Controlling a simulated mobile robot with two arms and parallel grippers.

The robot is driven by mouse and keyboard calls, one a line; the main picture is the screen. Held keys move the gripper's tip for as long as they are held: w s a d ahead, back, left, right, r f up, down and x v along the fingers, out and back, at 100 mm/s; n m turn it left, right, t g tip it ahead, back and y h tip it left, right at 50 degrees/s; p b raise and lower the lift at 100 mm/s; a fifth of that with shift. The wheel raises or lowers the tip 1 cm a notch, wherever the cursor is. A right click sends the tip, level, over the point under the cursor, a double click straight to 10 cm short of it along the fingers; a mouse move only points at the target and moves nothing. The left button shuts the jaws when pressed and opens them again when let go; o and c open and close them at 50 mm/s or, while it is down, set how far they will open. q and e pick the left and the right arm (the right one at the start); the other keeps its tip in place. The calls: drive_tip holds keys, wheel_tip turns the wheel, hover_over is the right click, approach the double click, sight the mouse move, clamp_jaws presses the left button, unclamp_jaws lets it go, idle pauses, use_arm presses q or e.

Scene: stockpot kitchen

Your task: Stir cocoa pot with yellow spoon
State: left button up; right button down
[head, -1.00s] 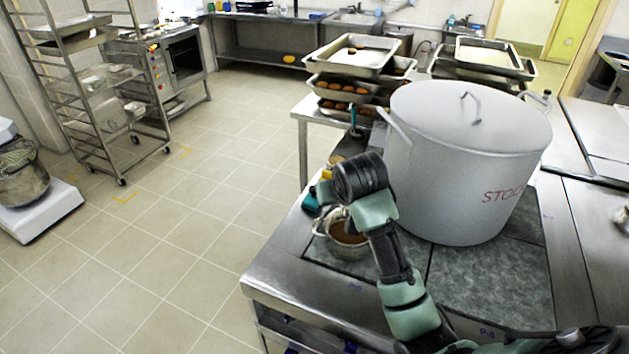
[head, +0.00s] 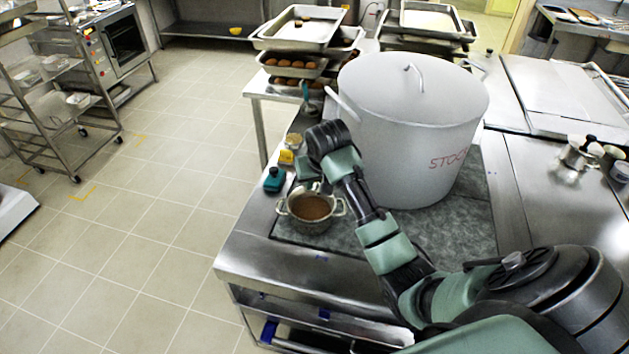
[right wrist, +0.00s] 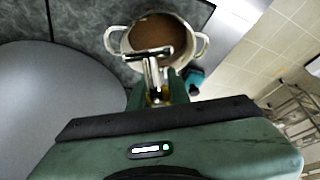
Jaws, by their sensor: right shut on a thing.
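The cocoa pot (head: 291,212), a small steel pot with two handles and brown liquid, stands at the counter's left edge beside the big stockpot. It also shows in the right wrist view (right wrist: 188,62). My right gripper (head: 314,182) is over the pot's far rim, its fingers largely hidden by the wrist in the head view. In the right wrist view its metal fingers (right wrist: 153,72) are shut and overlap the pot's near side. A small yellow bit between them looks like the yellow spoon (right wrist: 157,96); the rest of it is hidden. My left gripper is not in view.
The large lidded stockpot (head: 415,125) stands close to the right of my arm. A teal item (head: 274,180) and a yellow item (head: 286,157) sit just behind the cocoa pot. Trays of buns (head: 295,65) stand behind.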

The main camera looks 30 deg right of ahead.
drive_tip(key=shift+f, duration=1.15)
drive_tip(key=shift+f+b, duration=1.8)
drive_tip(key=shift+f, duration=2.7)
